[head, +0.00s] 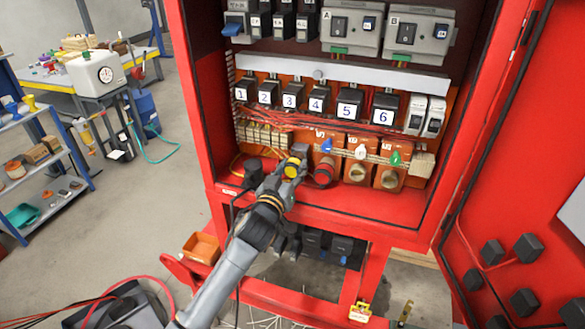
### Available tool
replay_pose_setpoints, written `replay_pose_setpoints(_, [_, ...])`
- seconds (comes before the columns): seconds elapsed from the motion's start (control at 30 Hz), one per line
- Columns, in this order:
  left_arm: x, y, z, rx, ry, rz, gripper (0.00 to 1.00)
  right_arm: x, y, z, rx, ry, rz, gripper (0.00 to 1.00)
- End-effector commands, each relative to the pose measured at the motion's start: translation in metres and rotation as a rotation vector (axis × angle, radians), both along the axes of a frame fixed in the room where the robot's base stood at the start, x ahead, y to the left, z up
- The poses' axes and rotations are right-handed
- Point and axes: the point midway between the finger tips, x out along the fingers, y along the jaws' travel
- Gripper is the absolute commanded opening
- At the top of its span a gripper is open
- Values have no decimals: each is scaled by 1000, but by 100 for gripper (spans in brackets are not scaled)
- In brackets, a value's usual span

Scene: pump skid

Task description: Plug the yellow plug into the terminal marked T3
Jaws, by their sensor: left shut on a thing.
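My left gripper (296,158) reaches in from the lower left to the front of the open red cabinet (198,110). It is shut on the yellow plug (291,170), which shows as a small yellow patch between the dark fingers. A row of orange terminal blocks stands just right of the gripper. One block (324,163) has a blue piece on it, one (357,172) a white piece and one (390,178) a green piece. Their small labels are too small to read, so I cannot tell which is T3. The gripper hides what lies directly behind it. My right gripper is not in view.
Black breakers numbered 1 to 6 (316,102) sit above the terminals, with red wires beneath. The open red door (515,190) bounds the right side. An orange bin (201,246) stands at the lower left. A shelf (40,145) and workbench (95,85) stand farther left.

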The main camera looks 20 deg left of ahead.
Motion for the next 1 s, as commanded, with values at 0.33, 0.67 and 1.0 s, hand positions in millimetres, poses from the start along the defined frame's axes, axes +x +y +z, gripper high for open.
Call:
replay_pose_setpoints(0.33, [-15,0,-2,-1,4,0,10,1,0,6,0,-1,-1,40])
replay_pose_setpoints(0.67, [-28,0,-2,-1,3,-1,10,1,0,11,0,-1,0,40])
replay_pose_setpoints(1.0, [-41,1,-1,0,2,0,10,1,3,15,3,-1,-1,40])
